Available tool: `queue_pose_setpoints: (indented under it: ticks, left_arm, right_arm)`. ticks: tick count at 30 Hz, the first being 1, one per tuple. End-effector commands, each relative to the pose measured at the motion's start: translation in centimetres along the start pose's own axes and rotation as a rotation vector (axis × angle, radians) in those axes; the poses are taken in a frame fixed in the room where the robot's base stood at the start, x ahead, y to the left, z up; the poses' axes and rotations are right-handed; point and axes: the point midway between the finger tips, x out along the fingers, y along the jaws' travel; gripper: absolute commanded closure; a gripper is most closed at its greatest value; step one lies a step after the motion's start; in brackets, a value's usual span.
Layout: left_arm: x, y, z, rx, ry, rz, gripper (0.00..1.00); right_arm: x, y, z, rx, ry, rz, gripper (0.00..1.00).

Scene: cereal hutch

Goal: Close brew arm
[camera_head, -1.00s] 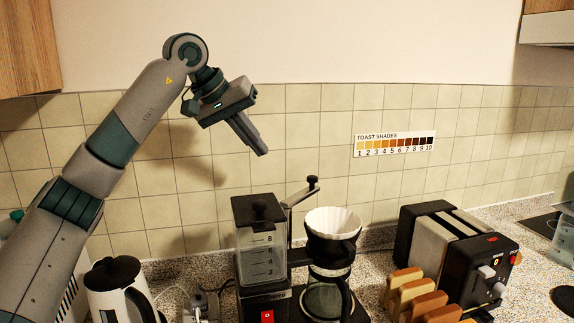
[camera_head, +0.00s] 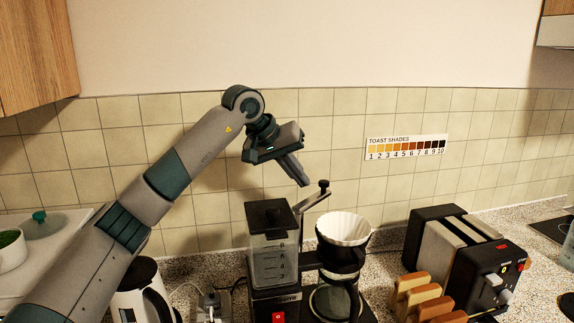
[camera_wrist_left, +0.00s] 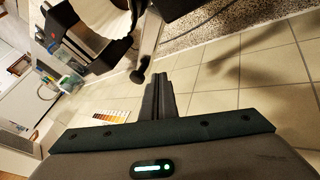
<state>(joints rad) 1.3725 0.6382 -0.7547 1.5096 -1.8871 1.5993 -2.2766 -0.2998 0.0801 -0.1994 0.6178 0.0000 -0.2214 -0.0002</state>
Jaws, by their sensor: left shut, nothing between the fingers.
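The coffee maker (camera_head: 272,283) stands on the counter, with a dark-lidded water tank and a white filter (camera_head: 343,229) in a black holder over a glass carafe (camera_head: 330,301). The brew arm (camera_head: 312,199) is a thin metal arm with a black knob, tilted up beside the tank toward the right. My left gripper (camera_head: 303,183) is shut and empty, just above and left of the knob. In the left wrist view the shut fingers (camera_wrist_left: 158,95) are close to the arm's knob (camera_wrist_left: 137,76); I cannot tell whether they touch. My right gripper is not in view.
A toaster (camera_head: 470,262) and toast slices (camera_head: 425,297) stand to the right. A white kettle (camera_head: 141,293) stands to the left, below my left arm. A tiled wall with a toast shades chart (camera_head: 406,148) is behind. The air above the coffee maker's filter is open.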

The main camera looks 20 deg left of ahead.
Motion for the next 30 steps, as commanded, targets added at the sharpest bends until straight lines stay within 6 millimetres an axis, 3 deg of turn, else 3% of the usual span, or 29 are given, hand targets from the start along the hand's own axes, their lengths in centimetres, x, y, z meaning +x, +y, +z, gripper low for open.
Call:
queue_pose_setpoints:
  ticks: [9,30]
  left_arm:
    - [0.8,1.6,0.0,-0.001,-0.001,-0.001,1.00]
    - [0.3,0.5,0.1,0.038,-0.022,0.020,1.00]
  right_arm:
    - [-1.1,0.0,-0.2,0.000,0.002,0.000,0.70]
    - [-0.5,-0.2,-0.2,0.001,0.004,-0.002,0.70]
